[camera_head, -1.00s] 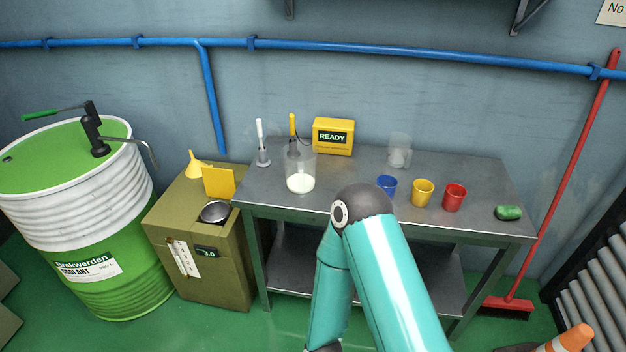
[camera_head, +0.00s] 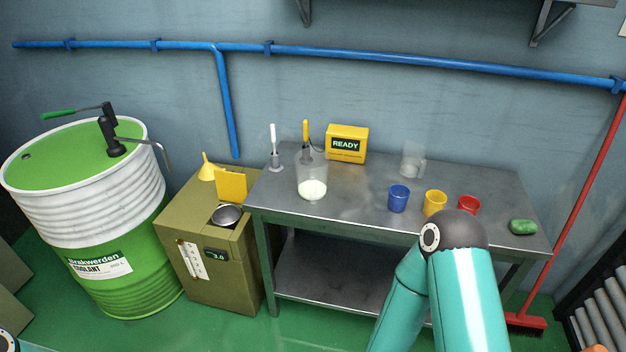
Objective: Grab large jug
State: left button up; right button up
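A large clear jug (camera_head: 312,180) with white liquid in its bottom stands on the left part of the grey metal table (camera_head: 370,207). A smaller clear jug (camera_head: 412,161) stands near the back edge, right of the yellow box. My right arm shows at the lower right, with its elbow in front of the table's front edge. Its gripper is out of view. A small part of my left arm shows in the bottom left corner, and its gripper is out of view too.
Blue (camera_head: 398,198), yellow (camera_head: 434,203) and red (camera_head: 468,204) cups stand on the table's right half. A yellow READY box (camera_head: 346,144) stands behind the large jug. An olive cabinet (camera_head: 219,275) and a coolant drum (camera_head: 100,265) are left.

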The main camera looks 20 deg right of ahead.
aim_at(312, 163)
jog(key=z, duration=0.1)
jog(key=i, duration=1.05)
jog(key=u, duration=0.1)
